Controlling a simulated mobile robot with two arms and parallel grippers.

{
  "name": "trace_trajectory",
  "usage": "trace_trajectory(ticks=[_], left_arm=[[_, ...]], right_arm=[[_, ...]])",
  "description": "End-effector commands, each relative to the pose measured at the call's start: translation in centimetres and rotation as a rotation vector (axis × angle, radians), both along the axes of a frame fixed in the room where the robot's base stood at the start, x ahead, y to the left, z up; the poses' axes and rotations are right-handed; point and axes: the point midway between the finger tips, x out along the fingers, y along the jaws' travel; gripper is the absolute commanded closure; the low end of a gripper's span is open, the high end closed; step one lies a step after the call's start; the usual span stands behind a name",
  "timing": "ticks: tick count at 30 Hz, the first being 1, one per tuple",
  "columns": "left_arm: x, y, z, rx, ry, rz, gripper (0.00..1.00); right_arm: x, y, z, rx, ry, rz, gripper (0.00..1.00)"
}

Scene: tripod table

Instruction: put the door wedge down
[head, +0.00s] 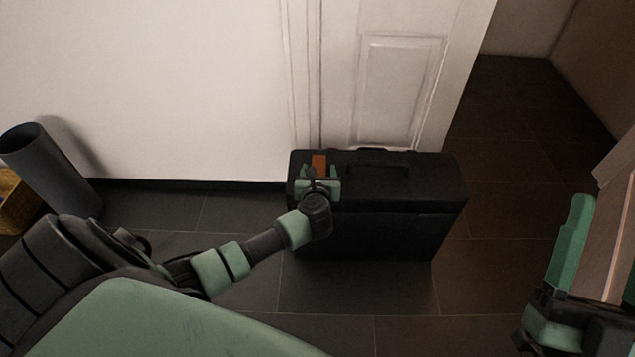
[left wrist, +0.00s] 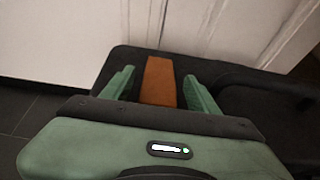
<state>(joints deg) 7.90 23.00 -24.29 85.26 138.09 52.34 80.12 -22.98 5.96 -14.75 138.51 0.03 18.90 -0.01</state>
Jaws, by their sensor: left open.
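The door wedge (head: 319,162) is a small orange-brown block on the top left end of a black case (head: 375,230). In the left wrist view the wedge (left wrist: 159,82) lies between the two green fingers of my left gripper (left wrist: 160,88), with a gap visible on each side. My left gripper (head: 319,172) is open around the wedge, over the case top. My right gripper (head: 592,250) is at the right edge, partly cut off, beside a light brown panel; its jaw state is unclear.
The case has a handle (head: 378,171) on top and stands on dark floor tiles before a white door (head: 400,85). A grey cylindrical bin (head: 52,170) and a wicker basket (head: 12,207) stand at the left. Floor right of the case is clear.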

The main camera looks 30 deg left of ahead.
Motion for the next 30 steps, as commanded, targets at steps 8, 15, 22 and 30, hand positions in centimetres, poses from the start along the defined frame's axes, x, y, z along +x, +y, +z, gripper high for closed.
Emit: trace_trajectory(ticks=[8,15,22,30], left_arm=[[-3.1,-1.9,1.7,-0.002,0.001,0.000,0.40],[-5.9,-3.5,3.0,-0.002,0.001,0.003,0.40],[-7.8,-4.7,3.9,0.000,0.000,0.002,0.40],[-7.3,-6.5,8.3,0.172,-0.075,-0.121,0.40]], right_arm=[[3.6,0.3,-4.9,-0.096,0.332,-0.018,0.37],[4.9,-0.1,-10.2,-0.170,0.609,-0.034,0.37],[4.9,-0.6,-13.9,-0.216,0.787,-0.043,0.37],[4.7,-0.8,-15.1,-0.229,0.842,-0.046,0.37]])
